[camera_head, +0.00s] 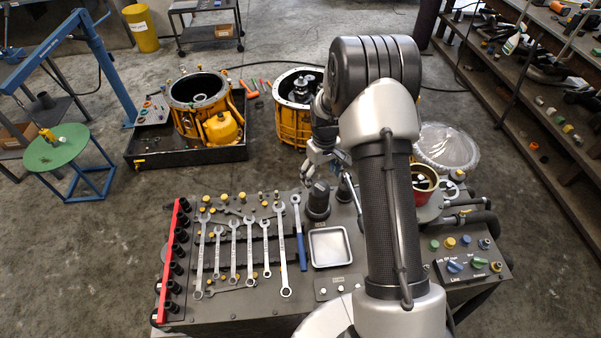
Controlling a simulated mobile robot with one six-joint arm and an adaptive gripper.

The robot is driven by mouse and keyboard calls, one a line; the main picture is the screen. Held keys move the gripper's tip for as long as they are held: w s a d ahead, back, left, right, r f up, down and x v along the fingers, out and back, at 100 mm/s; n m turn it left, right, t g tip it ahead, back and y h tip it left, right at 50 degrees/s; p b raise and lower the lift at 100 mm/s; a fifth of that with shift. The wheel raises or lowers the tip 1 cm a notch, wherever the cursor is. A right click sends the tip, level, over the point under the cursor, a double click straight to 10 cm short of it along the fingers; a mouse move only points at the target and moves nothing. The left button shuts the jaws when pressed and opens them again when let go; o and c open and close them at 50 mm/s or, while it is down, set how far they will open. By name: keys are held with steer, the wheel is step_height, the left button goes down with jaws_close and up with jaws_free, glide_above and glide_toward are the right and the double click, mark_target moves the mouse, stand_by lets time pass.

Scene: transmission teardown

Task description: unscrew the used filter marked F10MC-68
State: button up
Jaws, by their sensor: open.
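A black cylindrical part (318,202) stands upright on the dark workbench, just behind the square metal tray. It looks like a filter, but I cannot read any marking, so I cannot tell whether it is F10MC-68. My gripper (325,168) hangs at the back edge of the bench, above and behind this cylinder in the picture. It is open, and I see nothing between its fingers. My own arm covers part of the bench to the right. I cannot tell the exact gap between the gripper and the cylinder.
Several wrenches and a blue-handled tool (301,240) lie left of the metal tray (330,247). A red rail (173,255) edges the bench's left end. A red container (424,185) and control knobs (455,266) are right.

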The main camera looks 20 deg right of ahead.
mark_target(320, 187)
steer(key=shift+m, duration=1.1)
steer(key=m+p, duration=0.2)
steer(key=m, duration=0.5)
steer(key=shift+r+p, duration=0.1)
steer(key=shift+p, duration=0.25)
steer(key=m+p, duration=0.1)
steer(key=m, duration=0.3)
steer(key=shift+m+p, duration=0.3)
steer(key=m+p, duration=0.1)
steer(key=m, duration=0.3)
steer(key=shift+p, duration=0.4)
steer(key=shift+m, duration=0.3)
step_height(320, 187, down, 8)
steer(key=b, duration=0.6)
steer(key=shift+r+b, duration=0.1)
steer(key=shift+b, duration=0.3)
steer(key=shift+c, duration=0.6)
